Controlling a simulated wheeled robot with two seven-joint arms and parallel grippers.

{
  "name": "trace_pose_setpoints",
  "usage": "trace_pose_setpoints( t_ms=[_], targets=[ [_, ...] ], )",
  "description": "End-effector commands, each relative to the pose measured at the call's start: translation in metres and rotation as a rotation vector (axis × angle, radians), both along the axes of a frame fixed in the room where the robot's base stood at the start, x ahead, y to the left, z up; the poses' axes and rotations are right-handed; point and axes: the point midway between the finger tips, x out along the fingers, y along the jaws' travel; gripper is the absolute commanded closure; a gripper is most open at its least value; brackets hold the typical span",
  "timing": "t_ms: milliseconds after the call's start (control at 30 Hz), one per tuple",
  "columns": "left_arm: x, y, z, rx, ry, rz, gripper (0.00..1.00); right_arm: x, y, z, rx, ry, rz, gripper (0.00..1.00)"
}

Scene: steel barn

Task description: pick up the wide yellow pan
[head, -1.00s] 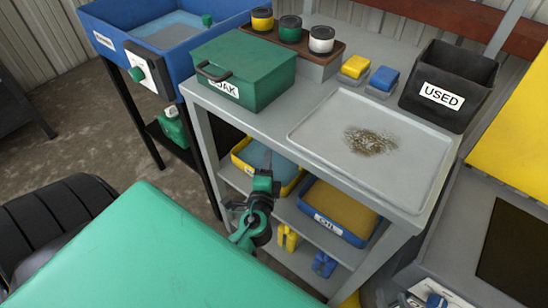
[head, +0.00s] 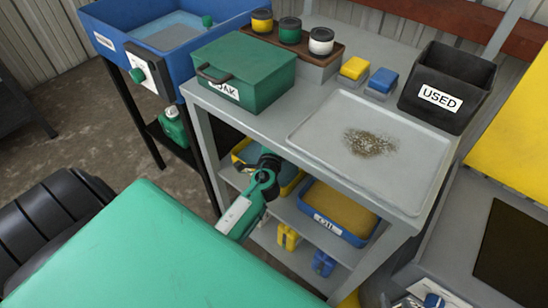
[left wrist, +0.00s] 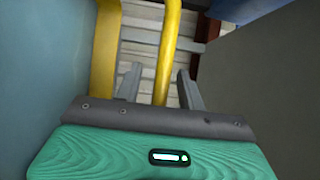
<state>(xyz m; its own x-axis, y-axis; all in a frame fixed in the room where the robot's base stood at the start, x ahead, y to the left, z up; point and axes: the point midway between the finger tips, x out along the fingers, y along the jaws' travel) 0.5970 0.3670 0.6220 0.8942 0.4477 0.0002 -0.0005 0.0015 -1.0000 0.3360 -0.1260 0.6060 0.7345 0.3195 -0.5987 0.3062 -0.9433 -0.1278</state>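The wide yellow pan (head: 241,157) sits on the upper shelf under the bench top. It has a yellow rim and bluish contents, and my arm hides its front part.
A blue pan (head: 322,226) of tan contents stands right of the yellow one. Yellow (head: 288,236) and blue (head: 323,263) items lie below. The bench top (head: 270,122) overhangs the shelf and carries a green box (head: 255,88) and a tray (head: 415,195). A leg (head: 205,155) stands left.

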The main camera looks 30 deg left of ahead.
Motion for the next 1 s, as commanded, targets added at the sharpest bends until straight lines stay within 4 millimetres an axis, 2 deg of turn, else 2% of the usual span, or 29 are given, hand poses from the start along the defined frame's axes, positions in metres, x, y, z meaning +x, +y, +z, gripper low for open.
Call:
trace_pose_setpoints(
  t_ms=[300,500,1000],
  targets=[
    [0.0043,0.0025,-0.0005,0.000,0.001,0.000,0.62,-0.0007,-0.0012,-0.0010,-0.005,0.008,0.000,0.64],
    [0.0042,0.0023,-0.0005,0.000,0.001,0.000,1.00,-0.0003,-0.0011,0.0000,-0.004,0.005,0.000,0.64],
    [0.0040,0.0020,-0.0010,-0.001,0.002,0.000,1.00,0.0000,-0.0009,0.0006,-0.003,0.002,-0.001,0.64]
  ],
)
